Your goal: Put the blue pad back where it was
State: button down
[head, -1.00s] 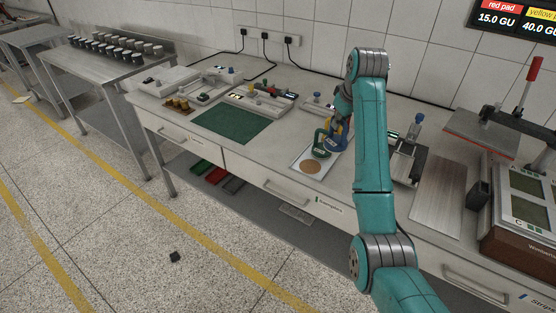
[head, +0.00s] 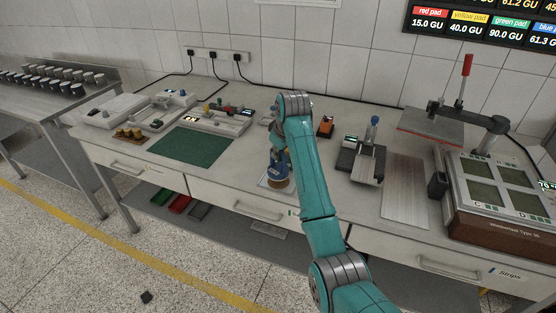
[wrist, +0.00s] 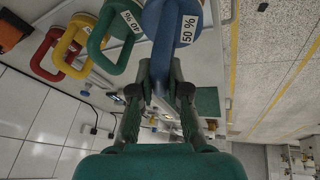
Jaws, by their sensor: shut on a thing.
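The blue pad, with a loop handle and a "50 %" label, is held in my gripper (wrist: 168,88). In the wrist view the blue pad (wrist: 163,45) fills the top middle, its handle between the two fingers. In the head view the blue pad (head: 279,172) is just over a brown disc (head: 281,184) on a white sheet (head: 264,182); I cannot tell whether they touch. A green pad (wrist: 97,38), a yellow pad (wrist: 69,48) and a red pad (wrist: 42,58) form a row beside it in the wrist view. My arm hides much behind it in the head view.
A dark green mat (head: 192,146) lies left on the bench. A grey device (head: 362,160), a metal plate (head: 404,192) and a press (head: 462,128) stand right. An orange item (head: 326,126) is behind my arm. A wall screen (head: 485,22) hangs upper right.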

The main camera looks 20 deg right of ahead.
aim_at(279, 168)
jog(key=shift+f, duration=1.5)
jog(key=shift+f, duration=0.15)
jog(key=c, duration=1.2)
grip_release()
jog(key=shift+o, duration=0.2)
jog(key=v, duration=1.2)
